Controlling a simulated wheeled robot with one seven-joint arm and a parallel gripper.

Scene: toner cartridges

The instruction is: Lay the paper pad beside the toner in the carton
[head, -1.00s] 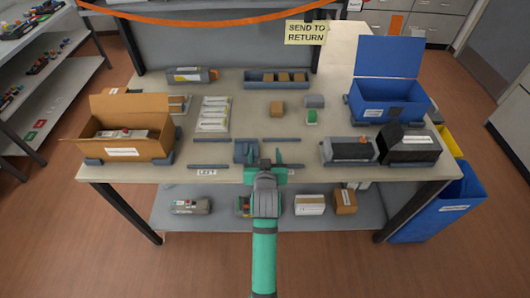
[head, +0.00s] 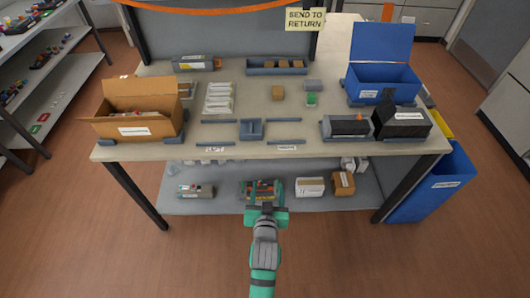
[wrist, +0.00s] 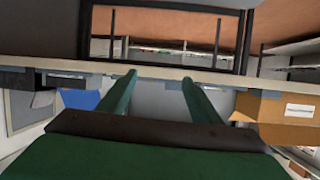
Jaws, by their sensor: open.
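The open brown carton (head: 158,127) stands at the table's left end, flaps up, a white label on its front. Something grey lies inside it, mostly hidden by the front wall; I cannot make out the toner clearly. The carton also shows at the right of the wrist view (wrist: 262,108). No pad is plainly identifiable; a stack of white packets (head: 218,98) lies right of the carton, and brown blocks sit in a grey tray (head: 252,71) at the back. My gripper (head: 265,208) is open and empty in front of the table edge; its two green fingers stand apart in the wrist view (wrist: 160,88).
A grey holder (head: 251,130) and dark rails lie at the table's middle front. A blue lidded box (head: 384,85) and dark cartridges in trays (head: 347,127) are at right. A lower shelf (head: 225,205) holds several items. A blue bin (head: 437,190) stands at right.

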